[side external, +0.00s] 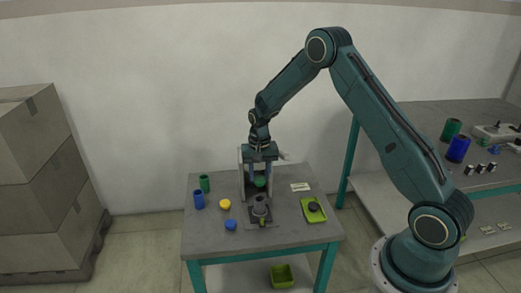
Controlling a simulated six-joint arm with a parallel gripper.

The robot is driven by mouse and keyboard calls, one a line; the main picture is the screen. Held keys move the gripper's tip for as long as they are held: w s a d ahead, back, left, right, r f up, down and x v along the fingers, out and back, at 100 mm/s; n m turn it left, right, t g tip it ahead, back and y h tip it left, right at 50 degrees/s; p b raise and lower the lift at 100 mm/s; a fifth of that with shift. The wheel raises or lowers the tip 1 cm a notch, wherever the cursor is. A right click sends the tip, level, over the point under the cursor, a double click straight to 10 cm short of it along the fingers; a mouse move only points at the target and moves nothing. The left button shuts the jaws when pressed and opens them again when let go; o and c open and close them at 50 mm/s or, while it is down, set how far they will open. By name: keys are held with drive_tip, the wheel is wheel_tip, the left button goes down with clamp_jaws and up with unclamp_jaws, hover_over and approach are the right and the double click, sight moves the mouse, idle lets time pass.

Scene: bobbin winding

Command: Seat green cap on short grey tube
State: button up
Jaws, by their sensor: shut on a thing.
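My gripper (260,177) points down over the middle of the table, in front of a grey upright frame. It is shut on the green cap (260,182), a small round green piece between the fingertips. The short grey tube (260,202) stands upright on a dark base in front of the frame. In this view the cap is above the tube's top. The picture is too small to tell the exact gap or how well the two line up.
A green tube (204,184), a blue tube (198,201), a yellow cap (225,204) and a blue cap (230,225) are at left. A lime tray (305,217) holding a dark round piece and a white label (300,187) are at right. Stacked boxes (40,190) stand far left.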

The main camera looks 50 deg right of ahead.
sight(260, 178)
drive_tip(key=shift+f, duration=0.15)
drive_tip(key=shift+f, duration=2.25)
drive_tip(key=shift+f, duration=0.85)
idle(0.6)
drive_tip(key=o, duration=0.8)
drive_tip(key=shift+o, duration=0.2)
drive_tip(key=shift+r, duration=0.1)
drive_tip(key=shift+r, duration=3.4)
